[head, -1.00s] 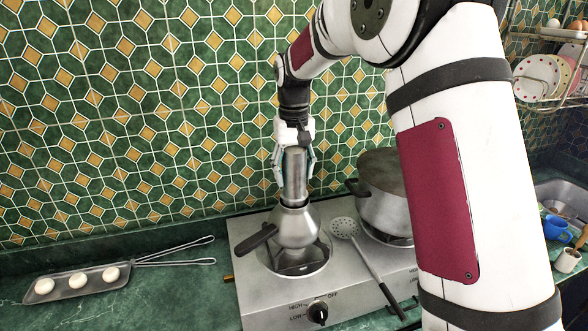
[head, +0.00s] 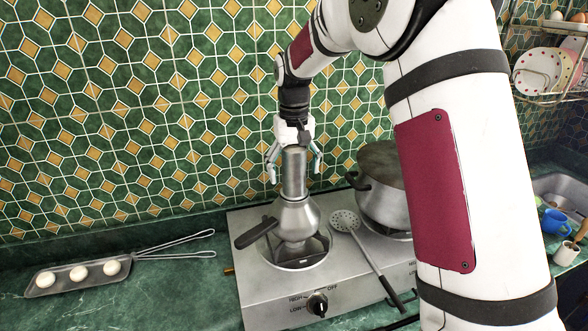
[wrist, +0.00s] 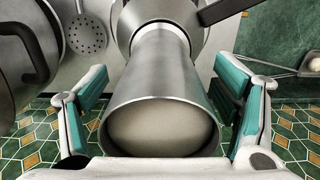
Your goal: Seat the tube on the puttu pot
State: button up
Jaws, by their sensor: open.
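The steel tube (head: 294,174) stands upright on the neck of the round-bellied puttu pot (head: 297,221). The pot sits on the left burner, its dark handle pointing left. In the wrist view the tube (wrist: 160,75) has a pale filling at its open end, and its far end meets the pot (wrist: 158,14). My gripper (head: 293,172) is open, with one finger on each side of the tube and a gap showing on both sides. It also shows in the wrist view (wrist: 160,112). The joint between tube and pot looks closed, though its inside is hidden.
A lidded pot (head: 382,190) stands on the right burner of the hotplate (head: 262,290). A slotted ladle (head: 364,252) lies between the burners. A tray with white eggs (head: 76,276) and tongs (head: 175,250) lie on the left counter.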

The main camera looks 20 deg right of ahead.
jog(key=shift+r, duration=0.1)
notch_tip(320, 180, up, 12)
dwell(0.5)
